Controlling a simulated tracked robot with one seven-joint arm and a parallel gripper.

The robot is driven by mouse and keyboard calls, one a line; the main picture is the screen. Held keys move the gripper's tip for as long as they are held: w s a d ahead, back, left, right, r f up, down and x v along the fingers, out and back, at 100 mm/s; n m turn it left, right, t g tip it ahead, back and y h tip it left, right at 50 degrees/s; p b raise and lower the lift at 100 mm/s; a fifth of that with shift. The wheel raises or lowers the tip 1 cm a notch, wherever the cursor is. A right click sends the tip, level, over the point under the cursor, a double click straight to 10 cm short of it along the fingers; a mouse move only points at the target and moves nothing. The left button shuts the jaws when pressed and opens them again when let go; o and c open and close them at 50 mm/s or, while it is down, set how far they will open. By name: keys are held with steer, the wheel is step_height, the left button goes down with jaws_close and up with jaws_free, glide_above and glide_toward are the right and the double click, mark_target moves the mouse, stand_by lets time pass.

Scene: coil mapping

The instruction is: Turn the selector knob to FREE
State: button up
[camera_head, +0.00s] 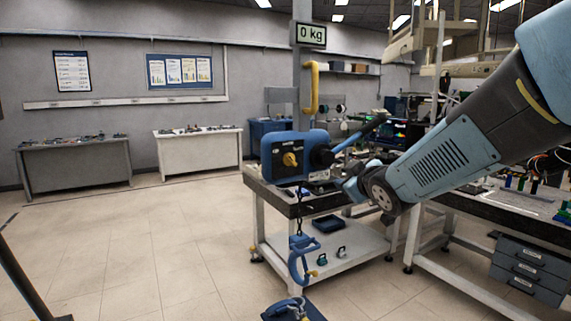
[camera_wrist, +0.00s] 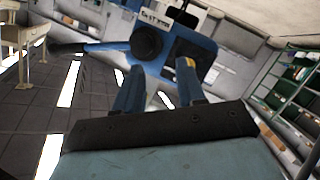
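A blue lever hoist (camera_head: 287,141) hangs from a yellow hook (camera_head: 313,88) in the head view. Its yellow selector knob (camera_head: 289,159) is on the dark front plate; its marks are too small to read. A lever with a dark grip (camera_head: 362,135) sticks out up and to the right. My gripper (camera_head: 347,183) is to the right of the hoist, below the lever. In the wrist view, the two blue fingers of my gripper (camera_wrist: 160,77) are apart with nothing seen between them. The hoist's blue body (camera_wrist: 205,40) and a round black hub (camera_wrist: 146,41) are beyond them.
A display (camera_head: 311,35) reads 0 kg above the hoist. A chain and blue lower hook (camera_head: 303,262) hang below. A workbench with a white lower shelf (camera_head: 350,257) stands behind, and another bench with drawers (camera_head: 529,266) at right. The left floor is open.

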steer(key=w+a+n+t+y, duration=0.1)
steer(key=w+a+n+y, duration=0.2)
steer(key=a+n+y, duration=0.1)
steer(key=y, duration=0.2)
glide_toward(292, 161)
steer(key=shift+n, duration=0.4)
steer(key=x, duration=0.8)
steer(key=shift+w, duration=0.15)
steer(key=shift+c, duration=0.2)
jaws_close()
